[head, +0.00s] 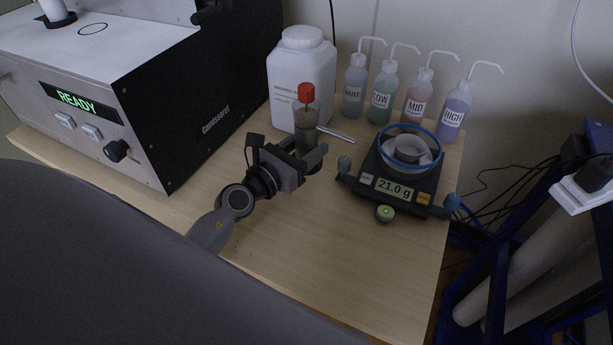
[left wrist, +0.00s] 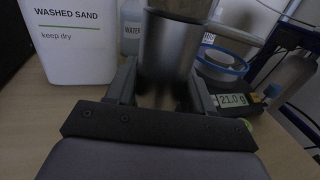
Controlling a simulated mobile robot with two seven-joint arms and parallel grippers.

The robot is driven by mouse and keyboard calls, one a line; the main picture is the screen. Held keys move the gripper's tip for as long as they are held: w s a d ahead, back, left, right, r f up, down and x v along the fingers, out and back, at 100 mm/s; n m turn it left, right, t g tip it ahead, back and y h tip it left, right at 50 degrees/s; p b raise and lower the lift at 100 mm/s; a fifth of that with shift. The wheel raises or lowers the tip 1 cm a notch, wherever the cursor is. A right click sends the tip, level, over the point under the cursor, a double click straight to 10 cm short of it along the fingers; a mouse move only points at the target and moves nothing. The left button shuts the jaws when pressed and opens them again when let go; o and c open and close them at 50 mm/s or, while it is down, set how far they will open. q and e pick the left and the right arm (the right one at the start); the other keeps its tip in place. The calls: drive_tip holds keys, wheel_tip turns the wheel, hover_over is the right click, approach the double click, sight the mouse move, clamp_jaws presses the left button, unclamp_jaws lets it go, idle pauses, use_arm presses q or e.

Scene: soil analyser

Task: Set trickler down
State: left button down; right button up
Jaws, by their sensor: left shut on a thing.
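The trickler (head: 306,118) is a dark cylinder with a red cap and a thin metal spout that points right. It stands upright in front of the white jug. My left gripper (head: 312,152) is shut around its lower body. In the left wrist view the trickler's grey metal body (left wrist: 169,50) sits between my two fingers (left wrist: 160,92). I cannot tell whether its base touches the table. My right gripper is not in view.
A balance (head: 393,180) reading 21.0 g, with a blue-rimmed ring and cup, stands to the right. The washed sand jug (head: 290,70) is behind, beside several wash bottles (head: 382,95). The analyser (head: 170,100) showing READY is at left. The front table (head: 310,250) is clear.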

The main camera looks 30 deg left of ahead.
use_arm(q)
drive_tip(key=shift+f+b, duration=0.35)
drive_tip(key=shift+f, duration=0.45)
wheel_tip(320, 180, down, 3)
drive_tip(key=b, duration=0.3)
drive_tip(key=shift+f, duration=0.2)
drive_tip(key=shift+f+b, duration=0.3)
drive_tip(key=shift+f, duration=0.1)
